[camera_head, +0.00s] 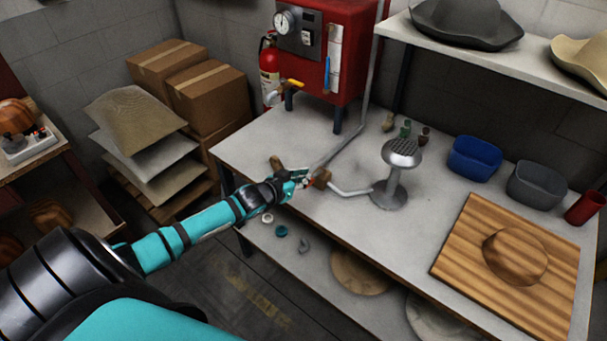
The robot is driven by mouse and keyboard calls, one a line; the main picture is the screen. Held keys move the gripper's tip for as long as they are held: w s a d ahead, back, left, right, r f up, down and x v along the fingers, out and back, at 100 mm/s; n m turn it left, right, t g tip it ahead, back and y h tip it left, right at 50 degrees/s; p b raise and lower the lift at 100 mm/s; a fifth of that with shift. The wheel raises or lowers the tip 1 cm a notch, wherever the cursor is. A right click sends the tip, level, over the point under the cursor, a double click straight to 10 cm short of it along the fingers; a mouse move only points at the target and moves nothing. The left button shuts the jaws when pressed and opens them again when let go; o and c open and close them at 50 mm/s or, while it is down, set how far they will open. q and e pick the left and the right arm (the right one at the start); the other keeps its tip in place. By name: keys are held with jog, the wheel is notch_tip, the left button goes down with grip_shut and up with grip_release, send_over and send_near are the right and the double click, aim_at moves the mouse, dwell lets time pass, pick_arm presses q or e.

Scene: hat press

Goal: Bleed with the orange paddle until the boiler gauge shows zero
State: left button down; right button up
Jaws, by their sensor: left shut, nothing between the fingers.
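The red boiler (345,45) stands on the bench at the back. Its round white gauge (285,21) sits on a grey panel; the needle is too small to read. The orange paddle (293,83) sticks out at the boiler's lower left, beside the fire extinguisher. My left gripper (303,179) is shut and empty over the bench's left front edge, well below and in front of the orange paddle. It is close to a brown wooden grip (321,178); I cannot tell if they touch. My right gripper is out of view.
A grey pipe (347,142) runs down to the bench. A metal steamer stand (397,174), blue bin (474,158), grey bin (535,185) and wooden hat block (514,256) occupy the bench. A red fire extinguisher (268,68) and cardboard boxes (205,95) stand left of the boiler.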

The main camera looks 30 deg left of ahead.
pick_arm(q)
jog(key=shift+s+f, duration=0.2)
jog(key=shift+f, duration=0.25)
jog(key=shift+s+f, duration=0.2)
jog(key=shift+f, duration=0.25)
dwell(1.0)
dwell(0.9)
dwell(1.6)
